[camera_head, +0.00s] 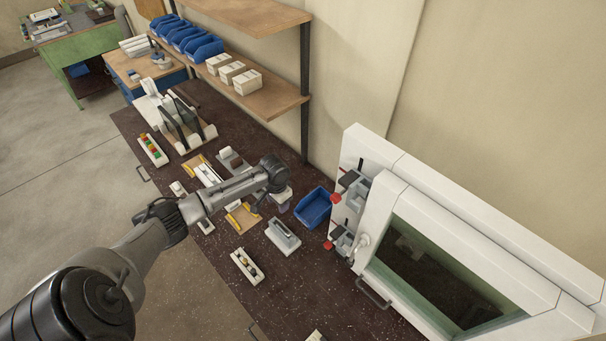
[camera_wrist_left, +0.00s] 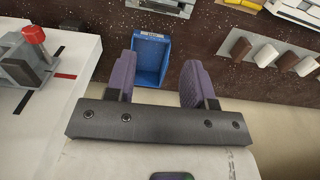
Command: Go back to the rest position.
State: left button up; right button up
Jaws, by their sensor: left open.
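My left arm reaches in from the left in the head view, over the dark bench, and its gripper (camera_head: 281,199) is at the far end, partly hidden by the wrist. In the left wrist view the two purple fingers of the left gripper (camera_wrist_left: 157,72) stand apart with nothing between them. The blue bin (camera_head: 313,207) is just right of the gripper in the head view. The bin (camera_wrist_left: 151,62) shows beyond and between the fingers in the wrist view. My right gripper is in neither view.
A white machine with a window (camera_head: 440,262) stands at the right, with red-knobbed clamps (camera_head: 345,240) on its left side. A grey-topped fixture (camera_head: 283,236) and a tray of small parts (camera_head: 246,266) lie on the bench (camera_head: 300,290). A shelf (camera_head: 270,98) is behind.

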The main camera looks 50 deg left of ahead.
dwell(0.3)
pick_arm(q)
jog(key=w+d+r+m+t+y, duration=0.2)
jog(key=d+r, duration=0.1)
jog(key=r, duration=0.2)
jog(key=w+d+r+m+t+y, duration=0.2)
jog(key=w+r, duration=0.1)
jog(key=r, duration=0.2)
jog(key=s+d+r+m+t, duration=0.1)
jog(key=s+d+r+t, duration=0.15)
jog(key=d, duration=0.55)
jog(key=s+d+h, duration=0.3)
jog(key=s+d, duration=1)
jog(key=s, duration=0.1)
jog(key=s+d+f+n+g+h, duration=0.1)
jog(key=s+d+f+g, duration=0.2)
jog(key=s+f, duration=0.4)
jog(key=s, duration=0.4)
jog(key=shift+d+n, duration=0.2)
jog(key=shift+n, duration=0.2)
